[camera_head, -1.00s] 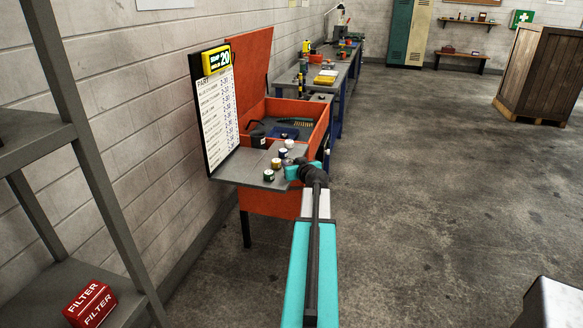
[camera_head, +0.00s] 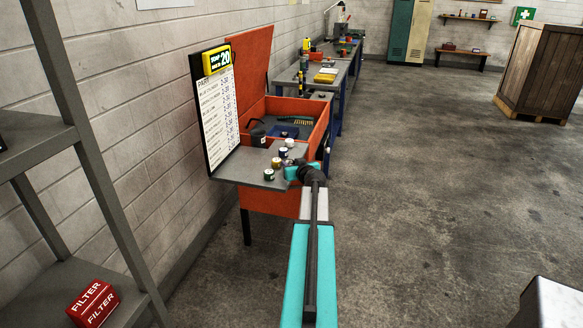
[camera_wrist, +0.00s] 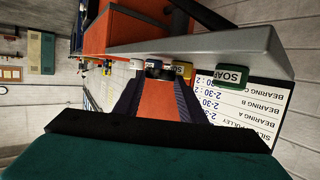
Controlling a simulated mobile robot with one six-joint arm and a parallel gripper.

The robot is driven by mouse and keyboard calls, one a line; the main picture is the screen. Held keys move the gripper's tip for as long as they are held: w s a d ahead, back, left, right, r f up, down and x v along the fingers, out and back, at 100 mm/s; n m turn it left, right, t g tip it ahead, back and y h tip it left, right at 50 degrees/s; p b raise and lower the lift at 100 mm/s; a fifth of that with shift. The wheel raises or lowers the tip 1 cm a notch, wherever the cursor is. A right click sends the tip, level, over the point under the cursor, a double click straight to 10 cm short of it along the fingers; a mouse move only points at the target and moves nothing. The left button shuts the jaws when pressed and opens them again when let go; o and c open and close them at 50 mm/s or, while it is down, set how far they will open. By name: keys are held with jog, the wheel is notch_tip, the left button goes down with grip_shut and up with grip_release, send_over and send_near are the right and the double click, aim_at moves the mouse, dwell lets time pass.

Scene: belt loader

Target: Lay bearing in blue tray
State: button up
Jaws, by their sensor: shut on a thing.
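My gripper (camera_head: 299,172) is at the right edge of the grey side shelf, just in front of the orange chest; its fingers also show in the wrist view (camera_wrist: 157,88). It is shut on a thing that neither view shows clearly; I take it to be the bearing. The blue tray (camera_head: 283,131) lies inside the open orange chest, beyond my gripper and slightly left of it.
Several small labelled tins stand on the grey shelf (camera_head: 238,169), close left of my gripper, including a green one (camera_head: 269,174). The chest's front wall (camera_head: 270,201) is close by. Open floor lies right.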

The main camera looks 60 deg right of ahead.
jog(key=shift+f, duration=0.85)
jog(key=shift+f, duration=0.15)
jog(key=o, duration=1.1)
jog(key=shift+r, duration=0.2)
jog(key=shift+s+a, duration=0.4)
jog(key=shift+s, duration=0.05)
jog(key=b+v, duration=0.3)
jog(key=v, duration=0.7)
jog(key=shift+s+a+r, duration=0.2)
jog(key=shift+s, duration=0.1)
